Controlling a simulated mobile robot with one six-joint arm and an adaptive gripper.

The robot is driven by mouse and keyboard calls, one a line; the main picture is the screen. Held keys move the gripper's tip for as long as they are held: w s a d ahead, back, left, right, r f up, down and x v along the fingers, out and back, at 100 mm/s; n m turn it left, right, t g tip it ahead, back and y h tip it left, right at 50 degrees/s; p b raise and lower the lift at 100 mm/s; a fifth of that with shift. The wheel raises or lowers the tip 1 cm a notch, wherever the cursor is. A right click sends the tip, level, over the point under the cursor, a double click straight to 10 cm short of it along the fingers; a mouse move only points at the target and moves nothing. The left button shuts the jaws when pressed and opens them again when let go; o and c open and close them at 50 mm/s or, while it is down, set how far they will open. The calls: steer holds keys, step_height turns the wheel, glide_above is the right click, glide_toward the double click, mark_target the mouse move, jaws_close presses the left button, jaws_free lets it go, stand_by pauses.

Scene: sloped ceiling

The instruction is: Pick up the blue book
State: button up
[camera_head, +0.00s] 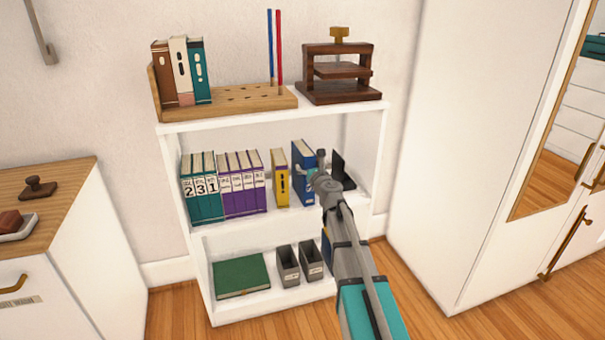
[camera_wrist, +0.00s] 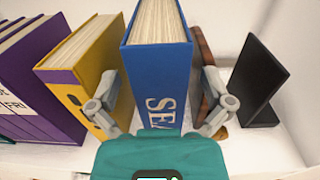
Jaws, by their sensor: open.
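The blue book (camera_head: 301,165) stands upright on the middle shelf, right of a yellow book (camera_head: 280,178). In the wrist view the blue book (camera_wrist: 158,80) shows its spine with white letters, partly cut off by the gripper body. My gripper (camera_wrist: 160,108) is open, with one finger on each side of the blue book. The left finger is in the gap between the yellow book (camera_wrist: 85,75) and the blue one. I cannot tell whether either finger touches the book. In the head view my gripper (camera_head: 325,183) is at the blue book's right front and hides part of it.
A black bookend (camera_wrist: 258,80) stands to the right, with a brown object (camera_wrist: 203,60) behind the right finger. Purple books (camera_head: 237,185) and teal books (camera_head: 201,190) stand left on the shelf. The white top board (camera_head: 230,117) is above. Below lie a green book (camera_head: 240,276) and grey bins (camera_head: 288,266).

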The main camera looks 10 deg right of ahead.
steer(key=shift+w+a, duration=0.2)
steer(key=shift+w, duration=1.35)
steer(key=c, duration=1.2)
